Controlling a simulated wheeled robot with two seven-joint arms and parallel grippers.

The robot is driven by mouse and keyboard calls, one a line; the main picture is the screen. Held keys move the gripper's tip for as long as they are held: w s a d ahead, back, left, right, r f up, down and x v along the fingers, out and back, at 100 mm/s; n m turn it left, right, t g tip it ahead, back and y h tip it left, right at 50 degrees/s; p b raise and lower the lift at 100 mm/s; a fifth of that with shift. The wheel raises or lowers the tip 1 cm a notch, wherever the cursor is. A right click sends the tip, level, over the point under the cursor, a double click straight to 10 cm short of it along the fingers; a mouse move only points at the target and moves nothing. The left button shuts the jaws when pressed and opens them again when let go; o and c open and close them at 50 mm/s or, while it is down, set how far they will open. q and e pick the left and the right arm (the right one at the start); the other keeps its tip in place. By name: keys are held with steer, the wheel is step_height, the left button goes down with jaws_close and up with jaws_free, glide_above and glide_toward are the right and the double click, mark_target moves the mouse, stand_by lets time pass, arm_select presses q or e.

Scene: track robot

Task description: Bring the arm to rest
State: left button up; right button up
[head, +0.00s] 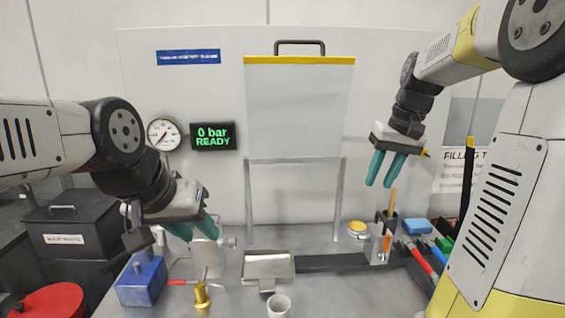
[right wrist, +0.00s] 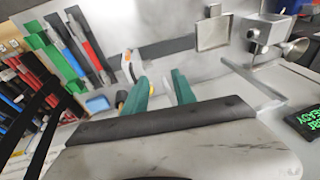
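My right gripper (head: 379,184) hangs raised in front of the white panel, above the holder with tools. Its two teal fingers are apart with nothing between them. The right wrist view also shows these fingers (right wrist: 163,95) with a gap between them. My left gripper (head: 194,234) is low at the left, close to a metal fitting with a cylindrical end (head: 228,241) above the bench. Its teal fingers look apart, and I see nothing held in them. Part of the fitting is hidden behind the left gripper.
A blue block (head: 142,281), a brass piece (head: 201,296), a white cup (head: 279,305) and a metal tray (head: 268,266) stand on the bench. A grey tool holder (head: 378,243) and several coloured tools are at the right. A display (head: 213,136) reads "0 bar READY".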

steer(key=s+a+f+t, duration=0.1)
steer(key=s+a+t, duration=0.1)
steer(key=s+a, duration=0.3)
steer(key=s+a+f+t, duration=0.1)
steer(key=s+a, duration=0.4)
steer(key=s, duration=0.7)
steer(key=shift+s+a+t, duration=0.2)
steer(key=shift+s+t, duration=0.05)
steer(key=shift+t, duration=0.25)
steer(key=shift+f, duration=0.1)
